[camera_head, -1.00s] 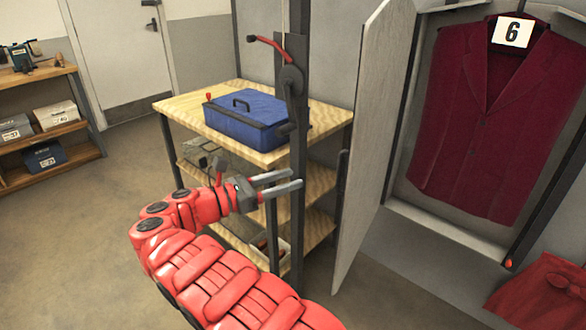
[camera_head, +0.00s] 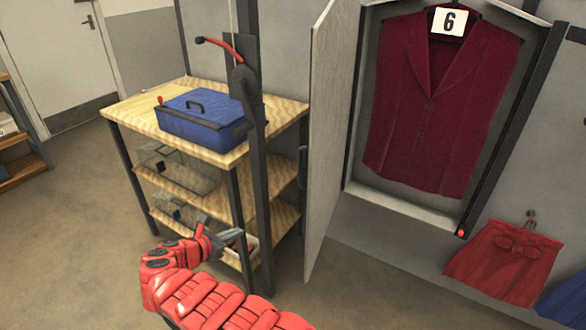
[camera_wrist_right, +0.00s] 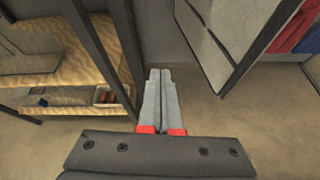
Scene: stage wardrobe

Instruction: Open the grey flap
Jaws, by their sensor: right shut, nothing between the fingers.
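The grey flap (camera_head: 328,140) is a tall pale panel, standing swung out from the left side of a wall recess that holds a dark red jacket (camera_head: 430,110). A small dark handle (camera_head: 303,167) shows at its left edge. In the wrist view the panel I take for the flap (camera_wrist_right: 222,45) is at upper right, apart from the fingers. My right gripper (camera_head: 240,234) is low, left of the flap, by the dark post. In the wrist view my right gripper (camera_wrist_right: 160,72) is shut and empty. My left gripper is not in view.
A dark upright post (camera_head: 258,180) with a red-handled lever (camera_head: 222,49) stands between the gripper and the flap. Behind it is a wooden shelf unit (camera_head: 125,110) with a blue toolbox (camera_head: 203,116). A red skirt (camera_head: 507,262) hangs at right. Floor at left is clear.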

